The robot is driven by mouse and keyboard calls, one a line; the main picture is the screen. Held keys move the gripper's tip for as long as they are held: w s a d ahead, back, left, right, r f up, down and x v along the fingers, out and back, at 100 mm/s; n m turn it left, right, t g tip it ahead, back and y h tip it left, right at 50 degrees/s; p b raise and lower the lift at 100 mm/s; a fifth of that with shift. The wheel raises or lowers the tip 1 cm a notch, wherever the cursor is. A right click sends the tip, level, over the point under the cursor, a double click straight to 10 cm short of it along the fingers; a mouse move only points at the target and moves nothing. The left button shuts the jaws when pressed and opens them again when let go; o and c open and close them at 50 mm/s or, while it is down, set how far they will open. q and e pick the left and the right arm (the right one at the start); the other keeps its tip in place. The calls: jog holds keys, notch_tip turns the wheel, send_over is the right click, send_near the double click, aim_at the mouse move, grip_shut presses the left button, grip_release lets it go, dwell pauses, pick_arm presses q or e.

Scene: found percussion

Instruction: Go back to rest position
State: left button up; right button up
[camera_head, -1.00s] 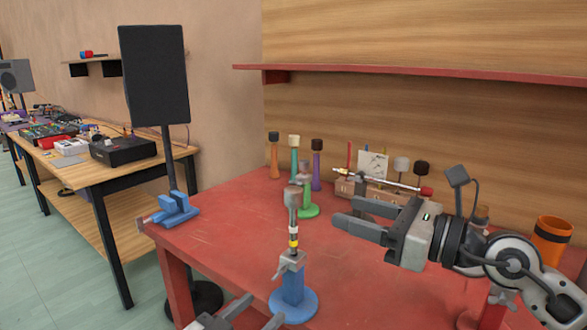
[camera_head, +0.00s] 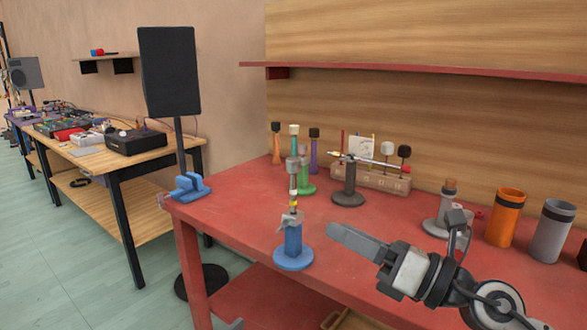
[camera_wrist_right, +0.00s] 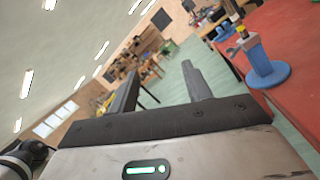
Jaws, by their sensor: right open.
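My right gripper (camera_head: 340,236) hangs over the front of the red table (camera_head: 240,215), to the right of a blue stand. In the head view its fingers overlap. In the right wrist view the two fingers (camera_wrist_right: 160,80) are wide apart with nothing between them. The blue stand (camera_head: 293,245) holds an upright grey-headed mallet (camera_head: 293,178); it also shows at the right of the right wrist view (camera_wrist_right: 262,65). A small grey piece at the bottom edge of the head view looks like the tip of my left gripper (camera_head: 232,324); its jaws cannot be made out.
A grey stand (camera_head: 348,185) bears a level rod further back. Orange (camera_head: 505,218) and grey (camera_head: 552,232) cups stand at the right, near a grey stand with a cork-like top (camera_head: 441,215). A black speaker (camera_head: 169,72) stands left of the table.

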jog(key=s+d+f+m+t+h, duration=0.3)
jog(key=f+m+h, duration=0.45)
jog(key=m, duration=0.75)
jog(key=s+d+f+m+t+h, duration=0.3)
jog(key=f+m+h, duration=0.1)
jog(key=f+m, duration=0.85)
pick_arm(q)
jog(key=s+a+f+n+g+y, duration=0.1)
jog(key=s+a+f+g+y, duration=0.1)
jog(key=s+f, duration=0.4)
jog(key=s+a+f+n+g+y+p, duration=0.1)
jog(key=s+a+f+n+y, duration=0.1)
jog(key=s+f, duration=0.5)
jog(key=shift+s+a+n+g+y, duration=0.35)
jog(key=shift+s+a+y, duration=0.45)
jog(key=shift+s+a, duration=0.35)
pick_arm(e)
jog(key=s+f+m+g+h, duration=0.2)
jog(key=s+f+m+g, duration=0.4)
jog(key=s+f+m, duration=0.5)
jog(key=shift+s+a+f+g, duration=0.2)
jog(key=shift+s+a+g, duration=0.1)
jog(key=shift+s, duration=0.15)
